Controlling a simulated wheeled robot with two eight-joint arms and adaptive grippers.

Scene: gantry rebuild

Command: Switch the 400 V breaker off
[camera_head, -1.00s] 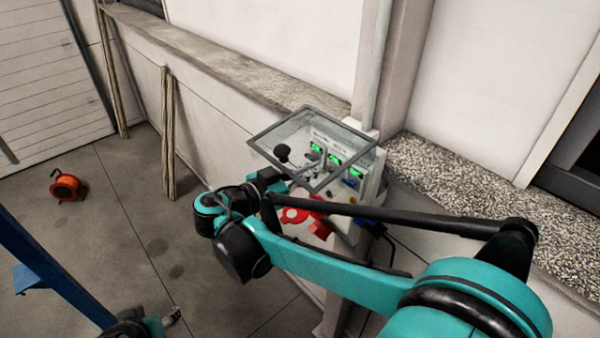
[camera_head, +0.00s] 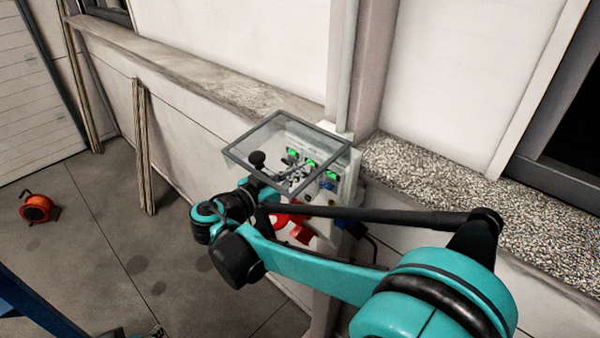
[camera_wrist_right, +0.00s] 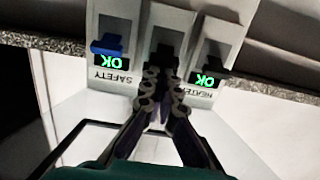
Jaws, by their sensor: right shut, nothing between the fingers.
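The breaker panel (camera_head: 343,180) is a pale box on the wall with green lit displays, under a raised clear cover with a grey frame (camera_head: 325,172). In the right wrist view the panel appears upside down. A blue lever (camera_wrist_right: 106,45) stands above the SAFETY label at left; the HEATER breaker (camera_wrist_right: 213,58) is at right, and both read OK. A middle breaker (camera_wrist_right: 168,30) lies between them, its label hidden. My right gripper (camera_wrist_right: 161,78) is shut and empty, its tips at the middle breaker; contact cannot be judged. A tip of my left gripper (camera_head: 157,330) shows at the bottom edge.
Red parts (camera_head: 290,217) and a cable (camera_head: 372,243) sit low on the panel. The open cover overhangs my right gripper. A grey ledge (camera_head: 200,72) runs along the wall.

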